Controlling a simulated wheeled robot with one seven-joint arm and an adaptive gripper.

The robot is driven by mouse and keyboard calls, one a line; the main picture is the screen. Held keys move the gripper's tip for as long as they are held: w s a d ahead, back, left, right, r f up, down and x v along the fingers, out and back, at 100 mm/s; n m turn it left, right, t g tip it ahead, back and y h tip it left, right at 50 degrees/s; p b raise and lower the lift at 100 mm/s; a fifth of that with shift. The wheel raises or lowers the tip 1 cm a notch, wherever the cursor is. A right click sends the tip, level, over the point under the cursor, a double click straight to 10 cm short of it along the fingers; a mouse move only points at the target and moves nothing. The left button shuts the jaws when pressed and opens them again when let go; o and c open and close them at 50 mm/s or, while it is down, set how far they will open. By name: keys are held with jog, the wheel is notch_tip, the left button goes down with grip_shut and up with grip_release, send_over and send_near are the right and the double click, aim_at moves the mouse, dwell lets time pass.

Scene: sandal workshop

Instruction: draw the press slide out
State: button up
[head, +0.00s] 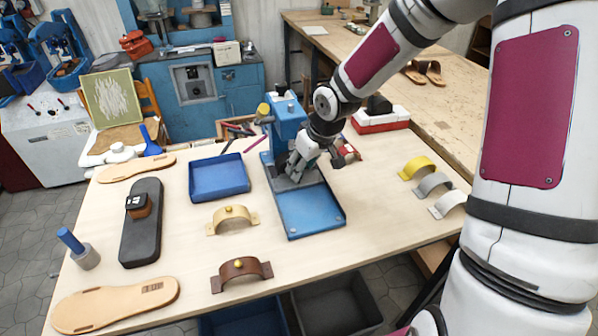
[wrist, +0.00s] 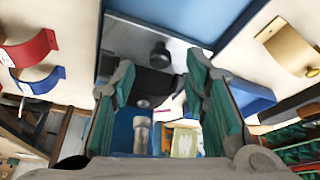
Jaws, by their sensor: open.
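The blue press (head: 288,118) stands near the middle of the workbench, with a blue bed (head: 312,211) reaching toward the front. My gripper (head: 299,160) is low at the press's front, over the back of the bed, and hides part of the press there. In the wrist view a grey metal plate (wrist: 190,48) with a black knob (wrist: 160,52), which looks like the slide, lies beside the blue bed (wrist: 190,14). My gripper (wrist: 160,72) is open, with its green-padded fingers on either side of a dark rounded part near the knob. I cannot tell whether they touch it.
A blue tray (head: 219,178) lies left of the press. Tan (head: 232,218) and brown (head: 240,272) strap pieces lie in front. Yellow (head: 417,167) and grey (head: 434,185) straps lie at right. A black sole form (head: 141,230) and a blue-handled tool (head: 78,248) stand at left.

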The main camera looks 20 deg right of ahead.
jog(key=shift+x, duration=1.45)
grip_shut()
